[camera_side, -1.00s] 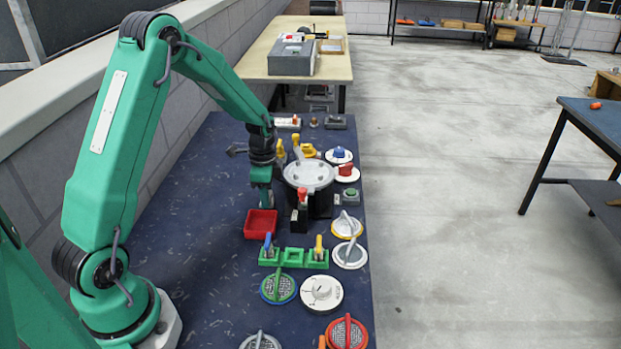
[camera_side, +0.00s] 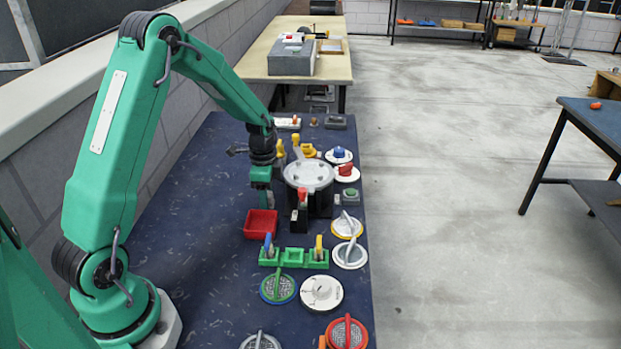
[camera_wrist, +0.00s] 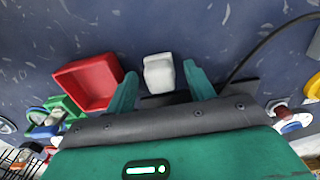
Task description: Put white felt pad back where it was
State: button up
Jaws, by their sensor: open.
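The white felt pad (camera_wrist: 159,73) shows in the wrist view as a small pale block against the dark blue worktop, between my two green fingers. My gripper (camera_wrist: 160,72) is open, with one finger on each side of the pad and a visible gap to each. Whether the pad rests on the worktop or on something low is unclear. In the side view my gripper (camera_side: 262,200) points down just behind the red tray and left of the grey-lidded black pot. The pad cannot be made out there.
The red open tray (camera_side: 260,224) is close to my gripper, and also shows in the wrist view (camera_wrist: 88,82). The black pot (camera_side: 309,180) stands to the right. A green holder (camera_side: 292,257) and several round discs lie nearer the camera. The worktop's left part is clear.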

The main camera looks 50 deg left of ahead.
notch_tip(320, 180, up, 12)
dwell(0.6)
jog(key=shift+d, duration=0.1)
dwell(0.4)
jog(key=s+d+r+n+t, duration=0.3)
jog(key=s+d+r+n, duration=0.1)
jog(key=s+d+r, duration=0.45)
jog(key=s+d+r+n+t, duration=0.2)
jog(key=s+d+n, duration=0.3)
jog(key=s, duration=0.5)
jog(key=shift+s+d+r+t, duration=0.3)
jog(key=shift+s+d+r, duration=0.1)
jog(key=shift+d+r, duration=0.15)
